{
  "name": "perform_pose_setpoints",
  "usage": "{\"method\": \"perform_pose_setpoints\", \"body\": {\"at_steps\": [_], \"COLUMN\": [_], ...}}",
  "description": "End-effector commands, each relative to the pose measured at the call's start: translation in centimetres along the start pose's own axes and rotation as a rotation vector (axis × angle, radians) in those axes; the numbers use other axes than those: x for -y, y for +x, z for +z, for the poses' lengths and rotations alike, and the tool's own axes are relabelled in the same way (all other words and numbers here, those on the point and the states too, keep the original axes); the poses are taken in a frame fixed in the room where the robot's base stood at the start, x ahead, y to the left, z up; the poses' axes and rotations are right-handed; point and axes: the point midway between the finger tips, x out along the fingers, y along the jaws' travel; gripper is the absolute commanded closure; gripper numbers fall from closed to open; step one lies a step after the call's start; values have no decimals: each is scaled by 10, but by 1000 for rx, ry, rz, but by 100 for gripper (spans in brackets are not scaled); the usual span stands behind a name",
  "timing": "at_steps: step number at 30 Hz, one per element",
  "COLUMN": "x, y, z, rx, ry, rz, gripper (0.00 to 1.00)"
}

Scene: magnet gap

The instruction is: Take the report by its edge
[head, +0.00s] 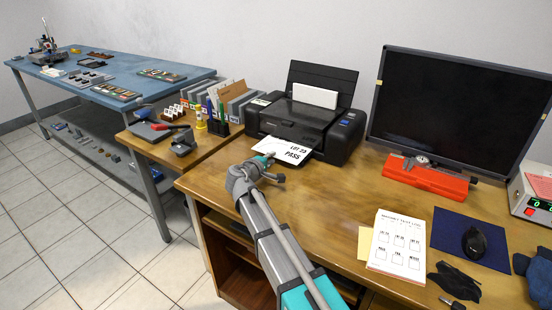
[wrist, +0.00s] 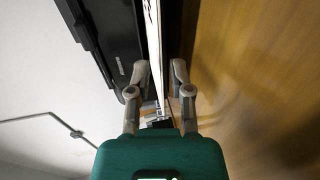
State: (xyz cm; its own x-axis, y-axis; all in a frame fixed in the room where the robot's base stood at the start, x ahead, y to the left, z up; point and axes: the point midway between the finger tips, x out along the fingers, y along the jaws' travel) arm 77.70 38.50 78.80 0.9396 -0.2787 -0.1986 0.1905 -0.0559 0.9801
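The report (head: 293,152), a white sheet reading "LOT 23 PASS", sticks out of the front of the black printer (head: 341,143). My gripper (head: 270,161) is at the near left edge of the sheet. In the wrist view the report (wrist: 154,35) shows almost edge-on as a narrow white strip. My gripper (wrist: 158,70) is open there, one finger on each side of the strip, with gaps showing between fingers and paper. The rear part of the sheet is hidden inside the printer.
The wooden desk (head: 340,195) is clear in front of the printer. A pen holder (head: 217,126) stands left of the printer.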

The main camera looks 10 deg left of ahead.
Motion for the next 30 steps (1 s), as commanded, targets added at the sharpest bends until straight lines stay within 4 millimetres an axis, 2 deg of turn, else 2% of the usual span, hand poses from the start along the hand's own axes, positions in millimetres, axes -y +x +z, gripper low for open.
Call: {"method": "perform_pose_setpoints", "body": {"at_steps": [3,12,25,30], "x": [1,0,0,0], "y": [14,34,37,38], "z": [0,0,1,2], "rx": [1,1,1,2], "ry": [1,1,1,1], "rz": [0,0,0,0], "gripper": [73,73,73,89]}}
